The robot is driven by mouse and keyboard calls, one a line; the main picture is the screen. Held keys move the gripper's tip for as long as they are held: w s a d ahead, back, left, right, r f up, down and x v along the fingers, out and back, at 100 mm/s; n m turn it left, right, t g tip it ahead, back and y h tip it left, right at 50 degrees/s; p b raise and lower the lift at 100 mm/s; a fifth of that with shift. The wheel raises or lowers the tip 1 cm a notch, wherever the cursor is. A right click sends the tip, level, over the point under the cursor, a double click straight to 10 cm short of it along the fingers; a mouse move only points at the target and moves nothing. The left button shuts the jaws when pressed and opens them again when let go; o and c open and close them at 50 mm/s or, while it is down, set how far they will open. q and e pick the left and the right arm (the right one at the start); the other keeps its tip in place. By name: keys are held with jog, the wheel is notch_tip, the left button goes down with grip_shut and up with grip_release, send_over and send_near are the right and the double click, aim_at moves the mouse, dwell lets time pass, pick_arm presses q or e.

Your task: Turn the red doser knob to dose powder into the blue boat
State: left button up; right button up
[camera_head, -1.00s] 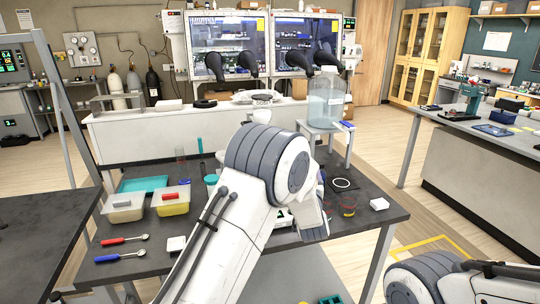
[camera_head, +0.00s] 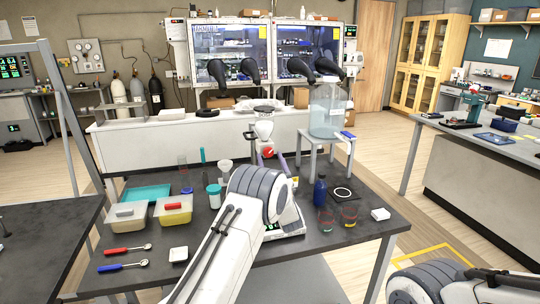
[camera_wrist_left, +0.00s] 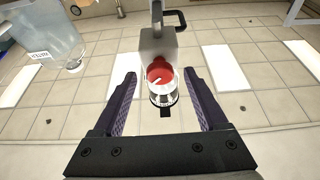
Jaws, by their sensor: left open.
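The red doser knob (camera_head: 268,152) sits on the front of the upright doser, below its pale funnel top (camera_head: 264,128). In the left wrist view the red knob (camera_wrist_left: 160,74) faces me, with a white pointer mark and a pale dial ring. My left gripper (camera_head: 272,160) is open, with one purple finger on each side of the knob and visible gaps between. The balance (camera_head: 290,222) stands below, partly hidden by my left arm. I cannot make out the blue boat; my arm covers that area. My right gripper is out of view.
A dark blue bottle (camera_head: 319,191) and glass beakers (camera_head: 349,214) stand right of the balance. Yellow tubs (camera_head: 174,210), spoons (camera_head: 126,266) and a white dish (camera_head: 178,254) are at left.

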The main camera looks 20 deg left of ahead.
pick_arm(q)
jog(key=shift+w+a+r, duration=0.15)
jog(key=shift+w+a, duration=0.05)
jog(key=shift+w, duration=0.05)
grip_shut()
jog(key=shift+m, duration=0.3)
